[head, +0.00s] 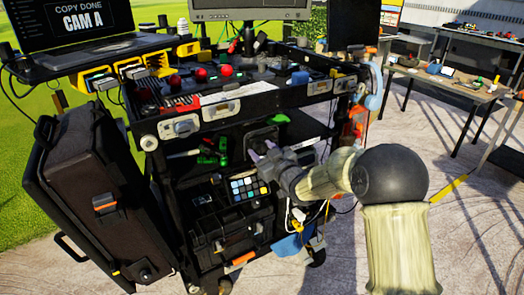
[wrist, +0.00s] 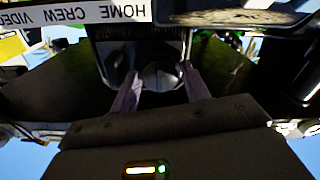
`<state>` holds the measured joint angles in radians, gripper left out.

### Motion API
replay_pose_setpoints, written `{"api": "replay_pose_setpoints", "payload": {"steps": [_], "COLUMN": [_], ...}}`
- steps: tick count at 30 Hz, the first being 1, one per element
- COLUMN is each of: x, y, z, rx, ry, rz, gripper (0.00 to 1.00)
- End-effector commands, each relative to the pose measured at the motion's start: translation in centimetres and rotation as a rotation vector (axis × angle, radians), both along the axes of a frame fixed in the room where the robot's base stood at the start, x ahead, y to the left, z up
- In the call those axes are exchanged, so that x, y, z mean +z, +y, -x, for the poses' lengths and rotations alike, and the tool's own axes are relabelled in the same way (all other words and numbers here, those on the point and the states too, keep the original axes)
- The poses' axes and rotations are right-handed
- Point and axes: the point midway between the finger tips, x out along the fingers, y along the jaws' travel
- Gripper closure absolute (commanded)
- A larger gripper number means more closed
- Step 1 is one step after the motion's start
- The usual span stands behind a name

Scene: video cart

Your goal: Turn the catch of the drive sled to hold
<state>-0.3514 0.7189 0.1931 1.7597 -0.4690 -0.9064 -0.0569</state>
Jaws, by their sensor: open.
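My gripper (head: 262,152) reaches into the cart's middle shelf in the head view. Its two pale purple fingers are apart in the wrist view (wrist: 160,90), with nothing held between them. A dark boxy unit, which looks like the drive sled (wrist: 103,50), lies just beyond the fingertips. A rounded grey piece (wrist: 160,74) at its near end shows between the fingers; it may be the catch, but its turn position is too dark to tell. In the head view the dark unit (head: 262,135) sits behind the gripper, partly hidden by it. Contact cannot be told.
The cart's upper shelf (head: 235,108) overhangs the gripper; a white label strip (wrist: 75,14) shows in the wrist view. Green items (head: 212,155) lie left of the gripper. A colour chart (head: 248,188) is below it. A black case (head: 85,190) leans at the left.

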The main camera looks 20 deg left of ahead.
Motion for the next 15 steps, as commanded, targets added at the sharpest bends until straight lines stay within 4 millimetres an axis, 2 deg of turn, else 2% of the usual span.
{"api": "replay_pose_setpoints", "payload": {"steps": [11,15], "x": [0.0,0.0], "y": [0.4,0.39], "z": [-0.33,-0.33], "rx": [0.0,0.0], "ry": [0.001,0.0], "rz": [0.001,0.0], "gripper": [0.56,0.83]}}
